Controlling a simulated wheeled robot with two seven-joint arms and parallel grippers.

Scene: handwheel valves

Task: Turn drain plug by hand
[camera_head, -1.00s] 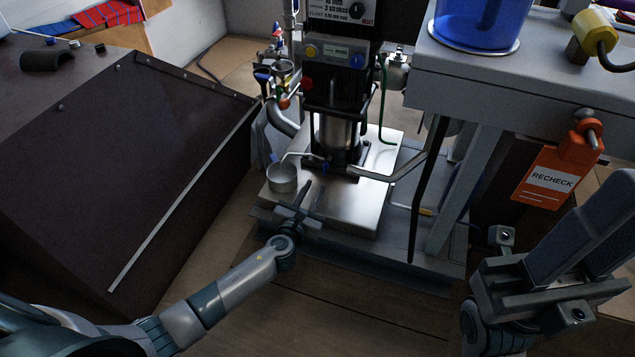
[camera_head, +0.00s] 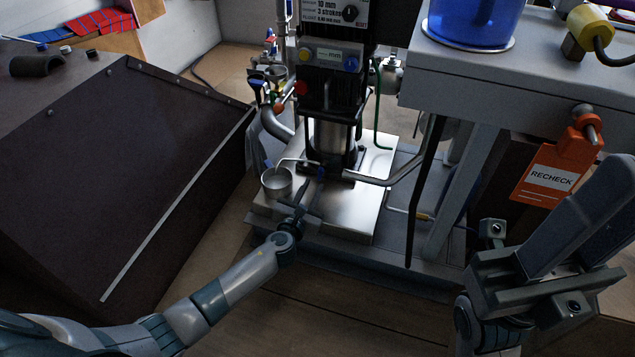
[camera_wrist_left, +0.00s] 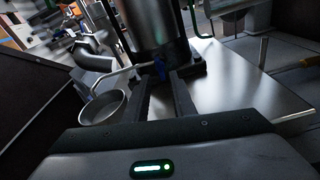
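A small blue-handled fitting, which looks like the drain plug (camera_wrist_left: 160,68), sits low at the foot of the steel cylinder (camera_head: 334,142), by a thin bent spout. My left gripper (camera_head: 313,187) reaches in from the front, over the steel base plate. In the left wrist view its two fingers (camera_wrist_left: 164,88) are apart, with the blue part showing just beyond and between their tips. I cannot tell whether they touch it. My right gripper (camera_head: 548,262) is at the lower right, away from the plug; its finger gap is unclear.
A small metal cup (camera_head: 276,182) stands under the spout, left of my left gripper. A dark sloped cabinet (camera_head: 120,170) fills the left. A green hose (camera_head: 377,110) hangs beside the press.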

